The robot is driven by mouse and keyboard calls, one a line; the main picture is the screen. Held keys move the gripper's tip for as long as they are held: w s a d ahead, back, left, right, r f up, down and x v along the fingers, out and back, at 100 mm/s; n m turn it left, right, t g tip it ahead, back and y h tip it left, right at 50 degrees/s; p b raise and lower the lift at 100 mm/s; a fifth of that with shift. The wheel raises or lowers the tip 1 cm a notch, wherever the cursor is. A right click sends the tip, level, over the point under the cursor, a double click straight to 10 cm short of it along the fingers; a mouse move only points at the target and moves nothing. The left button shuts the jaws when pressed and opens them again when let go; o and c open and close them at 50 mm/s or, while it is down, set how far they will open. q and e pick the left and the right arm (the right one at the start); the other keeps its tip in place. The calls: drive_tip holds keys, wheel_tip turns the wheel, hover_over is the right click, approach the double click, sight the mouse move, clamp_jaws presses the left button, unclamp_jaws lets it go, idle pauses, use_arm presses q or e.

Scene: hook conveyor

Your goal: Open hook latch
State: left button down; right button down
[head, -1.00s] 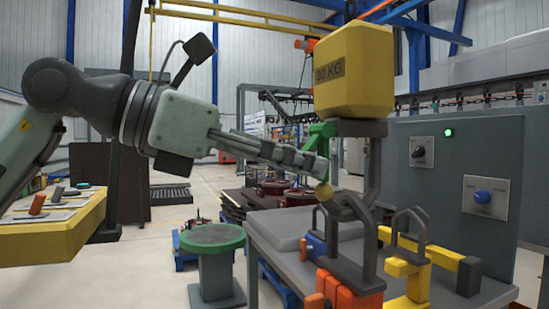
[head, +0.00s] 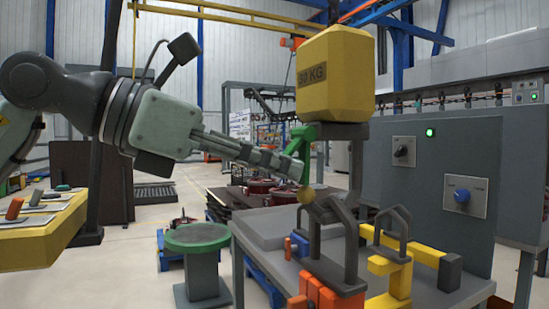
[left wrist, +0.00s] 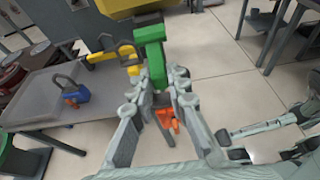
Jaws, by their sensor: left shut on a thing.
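A yellow block with a KG marking (head: 336,72) sits high above a grey hook (head: 351,185) over the table. The green latch lever (head: 303,152) is on the left of the hook, just below the block. My left gripper (head: 290,168) reaches in from the left and is shut on the green lever. A small gold ball (head: 306,194) shows just below the fingertips. In the left wrist view the green lever (left wrist: 152,58) stands between the fingers of my left gripper (left wrist: 160,92). The exact finger contact is partly hidden. My right gripper is not in view.
Below the hook, the grey table (head: 265,225) holds orange (head: 330,298) and yellow (head: 398,275) padlock-like pieces and a small blue one (head: 300,245). A grey control cabinet (head: 440,190) stands behind right.

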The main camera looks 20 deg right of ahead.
use_arm(q)
drive_tip(key=a+r+y+p, duration=0.1)
drive_tip(key=y+p, duration=0.1)
drive_tip(key=shift+r+p, duration=0.35)
drive_tip(key=shift+p, duration=0.05)
idle(0.4)
drive_tip(key=shift+a+r+y, duration=0.2)
drive_tip(key=shift+r+y, duration=0.35)
drive_tip(key=shift+y, duration=0.15)
drive_tip(key=shift+a+r+y, duration=0.15)
drive_tip(key=shift+r+y, duration=0.4)
drive_tip(key=shift+y, duration=0.15)
